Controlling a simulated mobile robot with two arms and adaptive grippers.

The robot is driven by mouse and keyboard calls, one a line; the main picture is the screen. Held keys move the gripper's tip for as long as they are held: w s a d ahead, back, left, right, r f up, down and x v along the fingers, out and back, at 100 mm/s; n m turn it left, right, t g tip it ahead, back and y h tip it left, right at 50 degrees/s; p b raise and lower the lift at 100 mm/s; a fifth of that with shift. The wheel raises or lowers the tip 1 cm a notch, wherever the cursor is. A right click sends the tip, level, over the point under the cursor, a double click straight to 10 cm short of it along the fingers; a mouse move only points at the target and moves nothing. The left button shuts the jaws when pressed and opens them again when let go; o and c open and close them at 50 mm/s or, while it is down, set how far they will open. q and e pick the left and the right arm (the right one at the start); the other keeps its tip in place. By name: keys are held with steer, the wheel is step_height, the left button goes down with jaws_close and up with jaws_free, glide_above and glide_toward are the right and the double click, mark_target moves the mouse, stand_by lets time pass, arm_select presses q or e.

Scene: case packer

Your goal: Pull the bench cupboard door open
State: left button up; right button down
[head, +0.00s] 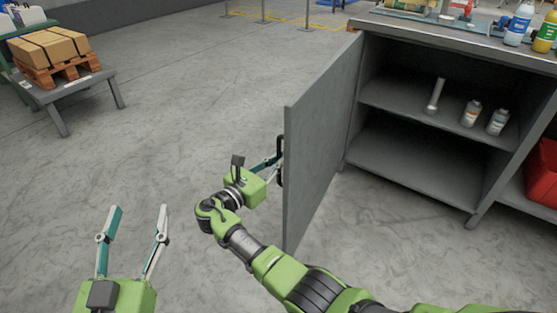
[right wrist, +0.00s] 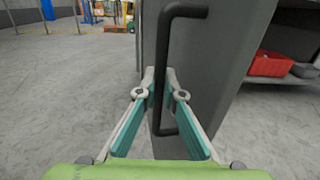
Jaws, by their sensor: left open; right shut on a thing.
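The grey bench cupboard door (head: 318,140) stands wide open, swung out from the grey cupboard (head: 420,165), whose shelves are exposed. The black handle (right wrist: 167,60) is on the door's outer face near its free edge. My right gripper (right wrist: 160,78) is shut on the handle, its fingers on either side of the bar; in the head view it reaches the handle (head: 281,160) from the left, partly hidden by the door edge. My left gripper (head: 139,212) is open and empty at the lower left, well away from the door.
Bottles (head: 518,25) stand on the bench top. A metal tool and two small bottles (head: 472,112) are on the upper cupboard shelf. A red bin (head: 543,172) sits at right. A cart with boxes (head: 50,50) stands far left. The floor between is clear.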

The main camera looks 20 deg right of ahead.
steer(key=c, duration=2.4)
jaws_free()
